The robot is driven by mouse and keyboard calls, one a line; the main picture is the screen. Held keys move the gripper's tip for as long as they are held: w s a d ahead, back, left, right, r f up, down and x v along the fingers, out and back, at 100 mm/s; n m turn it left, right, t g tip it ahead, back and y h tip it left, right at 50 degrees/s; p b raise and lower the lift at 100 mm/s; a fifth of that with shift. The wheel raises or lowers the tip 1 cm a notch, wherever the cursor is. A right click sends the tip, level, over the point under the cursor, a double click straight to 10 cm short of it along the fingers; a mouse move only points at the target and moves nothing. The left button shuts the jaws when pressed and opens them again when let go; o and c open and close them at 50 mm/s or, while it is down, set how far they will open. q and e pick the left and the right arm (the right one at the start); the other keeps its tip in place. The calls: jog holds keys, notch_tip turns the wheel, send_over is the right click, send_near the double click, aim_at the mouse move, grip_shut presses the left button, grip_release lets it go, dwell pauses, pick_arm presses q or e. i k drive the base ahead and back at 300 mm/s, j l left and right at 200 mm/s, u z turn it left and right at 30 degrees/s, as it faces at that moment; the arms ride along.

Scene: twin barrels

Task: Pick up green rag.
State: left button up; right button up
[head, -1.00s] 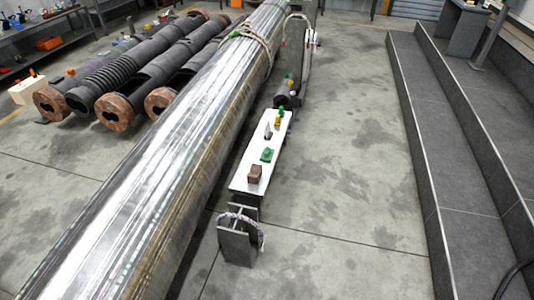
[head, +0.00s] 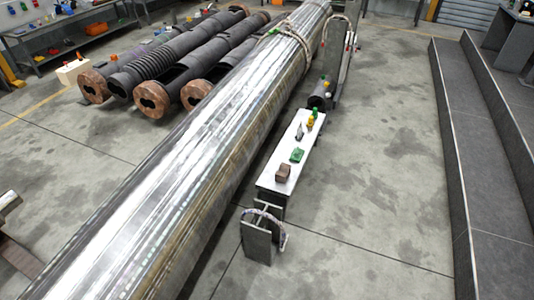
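The green rag (head: 297,155) is a small green folded shape lying on a narrow white-topped bench (head: 275,182). A brown block (head: 283,173) lies just in front of it. A small grey pointed item (head: 299,131) and yellow-green bottles (head: 310,121) stand behind it. Neither of my grippers shows in the head view, so I see nothing near the rag.
A long shiny metal cylinder (head: 170,165) runs along the left of the bench. Dark pipes with copper-coloured ends (head: 153,100) lie beyond it. A grey stand (head: 258,238) is at the bench's near end. Open floor (head: 385,190) lies to the right, up to dark steps (head: 480,150).

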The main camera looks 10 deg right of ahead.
aim_at(296, 156)
jog(key=i+l+u, duration=0.15)
jog(key=u, duration=0.15)
jog(key=i+l+u, duration=0.15)
jog(key=l+u, duration=0.2)
jog(key=i+l+u, duration=0.1)
jog(key=l+u, duration=0.2)
